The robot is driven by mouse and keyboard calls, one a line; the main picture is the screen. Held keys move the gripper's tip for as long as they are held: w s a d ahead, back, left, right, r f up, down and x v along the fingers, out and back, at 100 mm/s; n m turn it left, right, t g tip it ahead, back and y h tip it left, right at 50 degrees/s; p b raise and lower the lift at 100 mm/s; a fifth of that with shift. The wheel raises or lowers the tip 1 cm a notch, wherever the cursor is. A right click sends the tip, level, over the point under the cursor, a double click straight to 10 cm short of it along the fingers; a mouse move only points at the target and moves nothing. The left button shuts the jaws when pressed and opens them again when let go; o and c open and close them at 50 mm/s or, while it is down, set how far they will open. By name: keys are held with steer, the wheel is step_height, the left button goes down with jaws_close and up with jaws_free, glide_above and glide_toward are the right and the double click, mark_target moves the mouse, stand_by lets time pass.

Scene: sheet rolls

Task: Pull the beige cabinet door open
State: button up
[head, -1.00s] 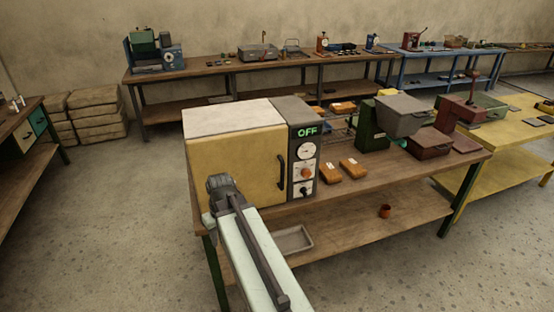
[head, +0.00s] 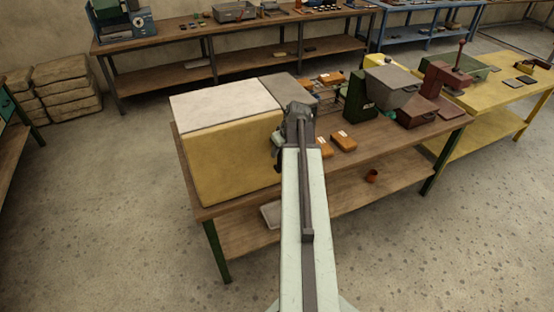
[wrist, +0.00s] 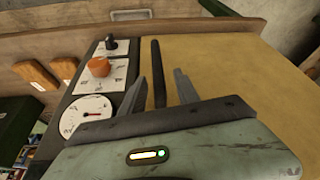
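The beige cabinet door (head: 225,167) fills the front of a box with a pale top, and looks closed. In the wrist view the door (wrist: 225,70) spreads to the right, with its dark bar handle (wrist: 157,65) running up the picture. My gripper (wrist: 160,76) is open, with one finger on each side of the handle and a gap visible on both sides. How deep the handle sits between the fingers is hard to tell. In the head view my arm hides the handle and most of the control panel.
Beside the handle is a panel with a dial (wrist: 87,115), an orange knob (wrist: 99,66) and a black knob (wrist: 111,43). Two orange blocks (head: 343,142) lie on the bench (head: 400,137) right of the box. Open floor (head: 120,210) lies in front and to the left.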

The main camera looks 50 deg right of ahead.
steer(key=b+x, duration=0.4)
steer(key=x, duration=0.1)
steer(key=shift+d+f, duration=0.1)
steer(key=shift+f, duration=0.25)
steer(key=shift+s+r, duration=0.1)
steer(key=shift+r, duration=0.05)
steer(key=shift+c, duration=0.4)
jaws_close()
stand_by(0.5)
